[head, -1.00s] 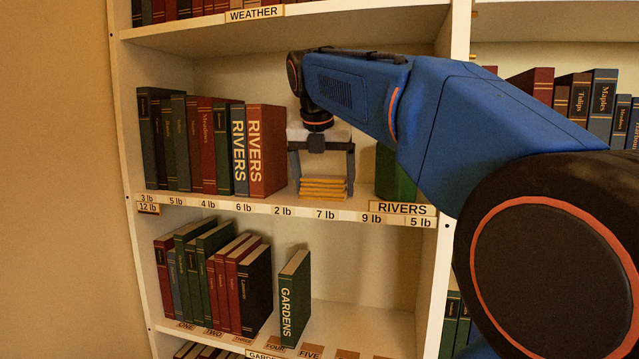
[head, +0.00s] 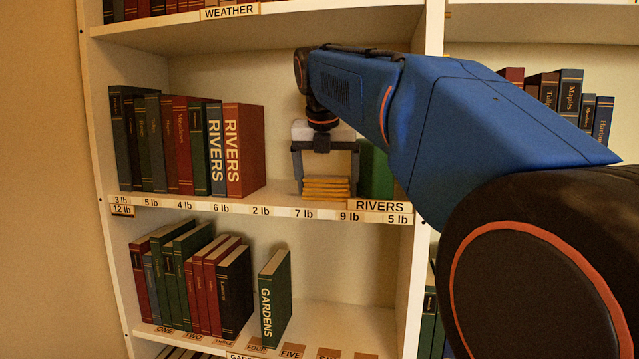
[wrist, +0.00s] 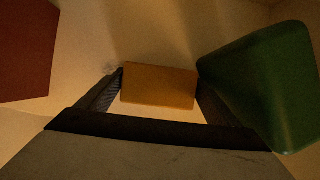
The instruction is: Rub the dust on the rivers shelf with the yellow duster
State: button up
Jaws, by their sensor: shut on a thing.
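The yellow duster (head: 326,188) is a folded, layered block low over the rivers shelf (head: 278,203); I cannot tell whether it presses on the board. My gripper (head: 325,176) points down and is shut on the duster, one finger at each side. In the wrist view the duster (wrist: 159,85) sits between the fingertips of my gripper (wrist: 160,80). A faint grey smudge (wrist: 111,68), perhaps dust, shows by the left fingertip. No dust is clear in the head view.
Several books, with a red RIVERS book (head: 245,150) at their right end, stand left of the duster. A green object (head: 376,170) stands close on its right, partly behind my arm. The shelf above and the side upright (head: 418,240) bound the space.

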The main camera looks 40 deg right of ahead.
aim_at(288, 195)
jog(key=shift+s+d+f, duration=0.1)
jog(key=shift+s+d, duration=0.3)
jog(key=shift+s, duration=0.15)
jog(key=shift+w, duration=0.1)
jog(key=shift+w+a+r, duration=0.2)
jog(key=shift+w+a, duration=0.95)
jog(key=shift+w, duration=0.3)
jog(key=shift+w+a+f, duration=0.1)
jog(key=shift+w+a, duration=0.5)
jog(key=shift+w, duration=0.2)
jog(key=shift+w+a+f, duration=0.1)
jog(key=shift+w+a, duration=0.5)
jog(key=shift+w, duration=0.15)
jog(key=shift+w+a+r, duration=0.15)
jog(key=shift+w+a, duration=0.9)
jog(key=shift+w, duration=0.25)
jog(key=shift+r, duration=3.05)
